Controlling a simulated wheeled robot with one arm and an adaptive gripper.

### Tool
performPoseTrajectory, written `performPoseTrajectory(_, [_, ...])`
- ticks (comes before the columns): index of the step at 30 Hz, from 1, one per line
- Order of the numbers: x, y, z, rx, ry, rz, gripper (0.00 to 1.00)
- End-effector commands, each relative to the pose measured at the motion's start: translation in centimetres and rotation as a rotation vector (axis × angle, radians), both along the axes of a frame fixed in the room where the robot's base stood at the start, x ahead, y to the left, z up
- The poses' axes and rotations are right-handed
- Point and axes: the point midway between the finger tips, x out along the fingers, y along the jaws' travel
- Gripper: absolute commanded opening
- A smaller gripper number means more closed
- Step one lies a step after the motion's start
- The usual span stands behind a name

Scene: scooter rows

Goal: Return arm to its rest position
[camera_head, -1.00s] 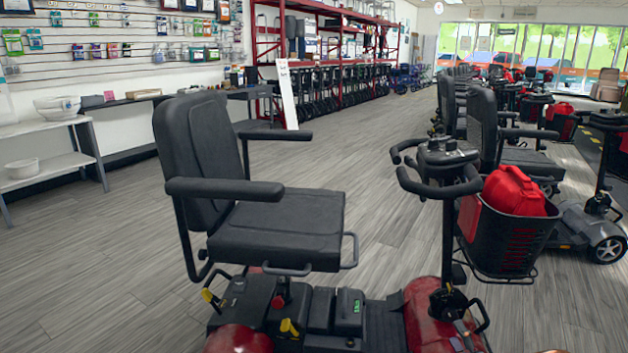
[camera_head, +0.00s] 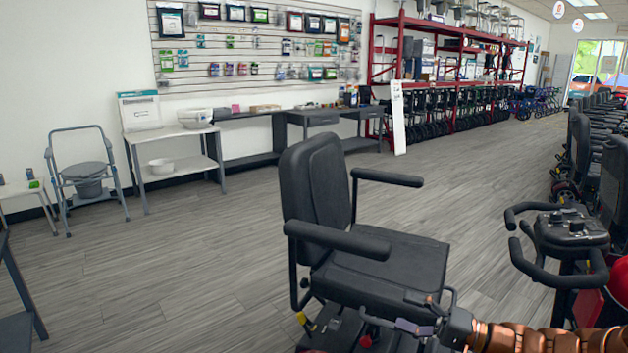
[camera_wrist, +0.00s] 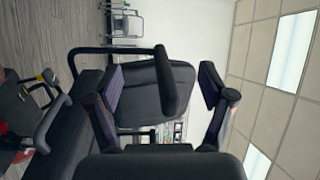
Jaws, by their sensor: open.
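My gripper (camera_head: 402,312) shows at the bottom of the head view, at the end of my copper-coloured arm, which enters from the lower right. It is in front of the black seat of the nearest scooter (camera_head: 385,262). In the wrist view my gripper (camera_wrist: 160,88) has its two fingers wide apart with nothing held between them. The scooter's black backrest and armrest (camera_wrist: 166,80) show beyond the fingers, in a picture turned on its side. I cannot tell whether the gripper touches the seat. Most of the scooter's base is cut off below the head view.
The scooter's handlebar (camera_head: 570,235) stands close at the right, near my arm. More scooters (camera_head: 590,150) line the right edge. A commode chair (camera_head: 85,175) and a white-topped table (camera_head: 175,135) stand at the left wall. The grey floor between is clear.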

Motion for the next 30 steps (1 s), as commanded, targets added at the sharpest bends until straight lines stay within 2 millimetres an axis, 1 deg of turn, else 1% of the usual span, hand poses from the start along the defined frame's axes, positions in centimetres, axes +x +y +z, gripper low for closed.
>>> performPoseTrajectory(1, [-1.2, 2.1, 2.2, -0.033, 0.012, 0.065, 0.81])
performPoseTrajectory(3, [-2.9, 4.5, 3.6, -0.076, 0.038, 0.147, 0.81])
performPoseTrajectory(5, [-4.4, 6.4, 4.7, -0.116, 0.062, 0.214, 0.81])
performPoseTrajectory(6, [-5.6, 7.6, 5.4, -0.147, 0.078, 0.257, 0.81])
performPoseTrajectory(8, [-7.2, 9.1, 6.2, -0.193, 0.105, 0.316, 0.81])
performPoseTrajectory(9, [-8.4, 10.0, 6.8, -0.228, 0.122, 0.354, 0.81])
performPoseTrajectory(12, [-11.2, 11.9, 8.0, -0.317, 0.165, 0.438, 0.81])
performPoseTrajectory(15, [-14.1, 13.2, 8.9, -0.416, 0.210, 0.512, 0.81])
performPoseTrajectory(19, [-17.8, 14.2, 9.9, -0.551, 0.270, 0.586, 0.81])
performPoseTrajectory(23, [-21.0, 14.2, 10.9, -0.698, 0.326, 0.635, 0.81])
performPoseTrajectory(26, [-23.4, 13.7, 11.6, -0.816, 0.367, 0.655, 0.81])
performPoseTrajectory(30, [-26.3, 12.4, 12.6, -0.980, 0.423, 0.657, 0.81])
